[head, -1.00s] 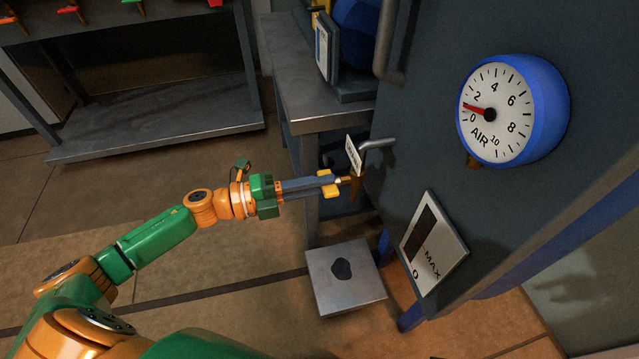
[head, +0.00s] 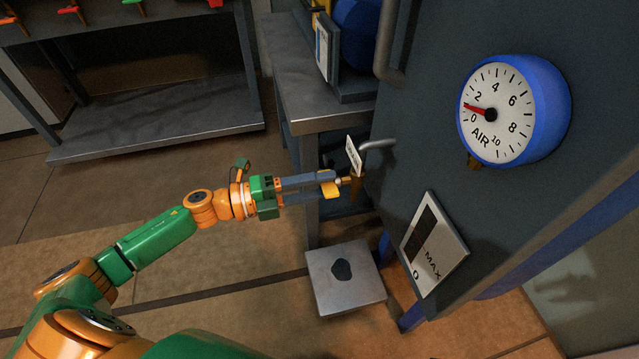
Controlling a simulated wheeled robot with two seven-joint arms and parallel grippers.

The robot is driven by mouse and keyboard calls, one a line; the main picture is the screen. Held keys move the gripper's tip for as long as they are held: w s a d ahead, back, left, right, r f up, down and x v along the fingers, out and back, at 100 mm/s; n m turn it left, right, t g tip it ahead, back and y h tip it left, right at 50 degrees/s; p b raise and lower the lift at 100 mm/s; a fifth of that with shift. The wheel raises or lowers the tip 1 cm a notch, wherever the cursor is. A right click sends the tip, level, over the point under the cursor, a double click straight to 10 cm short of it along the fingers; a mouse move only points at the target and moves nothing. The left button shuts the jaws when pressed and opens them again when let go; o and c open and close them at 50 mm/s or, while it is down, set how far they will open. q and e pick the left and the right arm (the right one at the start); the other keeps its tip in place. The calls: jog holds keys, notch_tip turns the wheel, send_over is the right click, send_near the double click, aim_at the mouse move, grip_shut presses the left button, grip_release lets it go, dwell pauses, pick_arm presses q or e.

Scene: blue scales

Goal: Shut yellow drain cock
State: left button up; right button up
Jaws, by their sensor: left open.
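The drain cock's brass body (head: 356,187) sticks out from the lower left side of the dark panel, below a small white tag (head: 353,155). A yellow piece (head: 331,190), seemingly its handle, shows at the tips of my left gripper (head: 328,183). My left gripper reaches in from the left, its long grey fingers open around or beside the yellow piece. Contact and the handle's exact angle are hard to tell, as the fingertips partly cover it. My right gripper is not in view.
A blue AIR gauge (head: 515,110) with its needle near 1 is on the dark panel (head: 420,130). A MAX sight plate (head: 434,245) is below it. A grey bench (head: 318,100) stands behind.

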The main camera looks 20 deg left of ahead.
pick_arm(q)
jog(key=p+v, duration=0.1)
jog(key=v, duration=0.6)
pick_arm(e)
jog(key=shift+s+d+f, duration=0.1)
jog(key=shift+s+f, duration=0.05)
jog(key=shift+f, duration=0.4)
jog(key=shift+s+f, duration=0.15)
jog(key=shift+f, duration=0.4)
